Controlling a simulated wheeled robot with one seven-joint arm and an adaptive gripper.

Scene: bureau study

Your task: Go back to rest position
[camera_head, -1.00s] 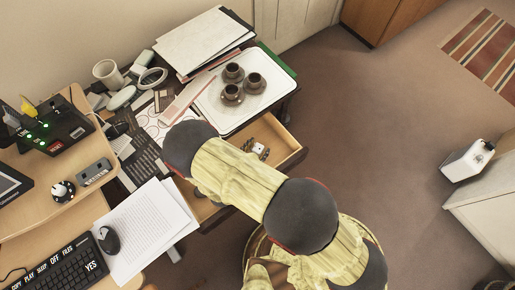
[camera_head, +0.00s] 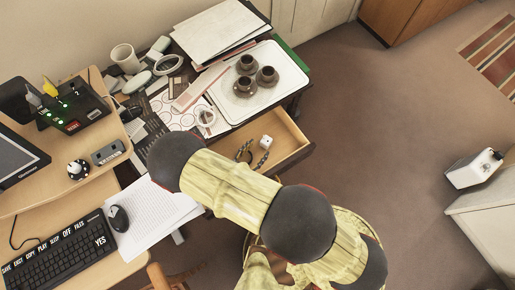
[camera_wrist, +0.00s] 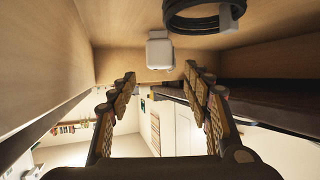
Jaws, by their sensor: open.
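My gripper (camera_wrist: 159,82) is open, with its two jointed fingers spread apart and nothing between them. In the wrist view a white plug-like block (camera_wrist: 160,50) lies inside the wooden drawer (camera_wrist: 125,25), beyond the fingertips. A black coiled cable (camera_wrist: 202,17) lies beside it. In the head view my arm reaches over the open drawer (camera_head: 290,146), and the dark fingertips (camera_head: 252,156) show just past it. The white block (camera_head: 266,141) lies in the drawer near them. The rest of my gripper is hidden by the arm.
The cluttered desk holds a white tray (camera_head: 258,106) with three dark cups, stacked papers (camera_head: 215,30), a mug (camera_head: 125,57) and a keyboard (camera_head: 60,258). A white cabinet (camera_head: 485,215) with a white device (camera_head: 472,168) stands right. Open floor (camera_head: 390,130) lies between.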

